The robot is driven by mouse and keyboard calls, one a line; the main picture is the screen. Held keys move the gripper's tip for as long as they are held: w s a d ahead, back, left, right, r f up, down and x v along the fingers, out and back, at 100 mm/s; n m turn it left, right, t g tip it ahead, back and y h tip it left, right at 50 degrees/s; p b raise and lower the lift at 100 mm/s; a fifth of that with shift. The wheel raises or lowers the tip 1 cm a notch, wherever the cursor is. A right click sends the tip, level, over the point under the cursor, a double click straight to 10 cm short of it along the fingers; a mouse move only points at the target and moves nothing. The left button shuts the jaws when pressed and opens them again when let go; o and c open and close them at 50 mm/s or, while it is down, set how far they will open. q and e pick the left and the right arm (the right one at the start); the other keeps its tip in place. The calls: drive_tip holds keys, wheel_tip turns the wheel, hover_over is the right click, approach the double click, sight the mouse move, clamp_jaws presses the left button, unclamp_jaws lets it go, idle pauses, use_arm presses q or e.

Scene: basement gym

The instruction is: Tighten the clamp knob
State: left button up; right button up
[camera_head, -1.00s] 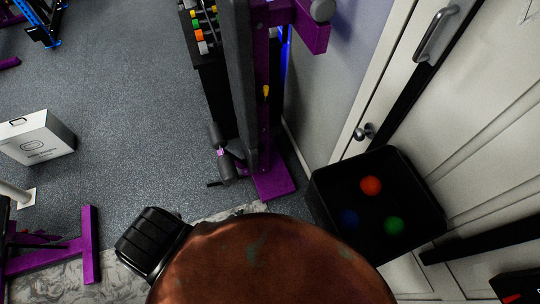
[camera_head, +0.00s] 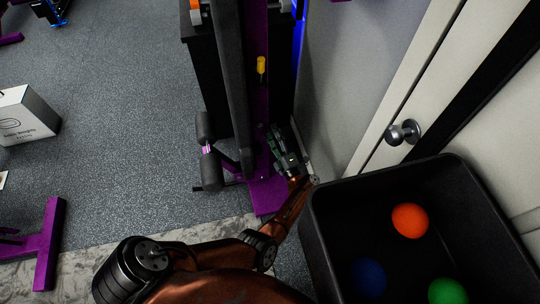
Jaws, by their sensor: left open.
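A small yellow knob (camera_head: 261,65) sticks out of the purple upright (camera_head: 258,105) of the gym machine, at the upper middle; I cannot tell whether it is the clamp knob. My left gripper (camera_head: 280,133) is open, beside the right side of the upright near its foot. It appears lower in the picture than the yellow knob and apart from it. Nothing shows between its fingers, though they are small and dark here. My right gripper is out of view.
A black bin (camera_head: 330,235) with orange, blue and green balls stands at the lower right, close to my arm. A white door with a round handle (camera_head: 403,132) is behind it. Padded rollers (camera_head: 207,150) stick out left of the upright.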

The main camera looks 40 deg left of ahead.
use_arm(q)
wheel_tip(320, 180, down, 8)
drive_tip(key=s+d+n+g+b, duration=0.1)
drive_tip(key=n+g+b, duration=0.5)
drive_tip(key=b, duration=0.1)
drive_tip(key=n+g+h+b, duration=0.1)
drive_tip(key=n+g+b, duration=0.3)
drive_tip(key=g+b, duration=0.1)
approach(259, 153)
drive_tip(key=a, duration=0.7)
drive_tip(key=shift+s+f+b, duration=0.25)
drive_tip(key=shift+f+b, duration=0.1)
drive_tip(key=shift+b, duration=0.05)
drive_tip(key=shift+a, duration=0.5)
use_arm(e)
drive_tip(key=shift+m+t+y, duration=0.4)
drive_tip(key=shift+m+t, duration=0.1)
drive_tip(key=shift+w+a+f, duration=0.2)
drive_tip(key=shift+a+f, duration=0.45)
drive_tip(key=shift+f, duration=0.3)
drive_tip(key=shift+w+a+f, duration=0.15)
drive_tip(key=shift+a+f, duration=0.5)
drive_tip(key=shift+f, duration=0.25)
use_arm(q)
drive_tip(key=shift+c, duration=0.7)
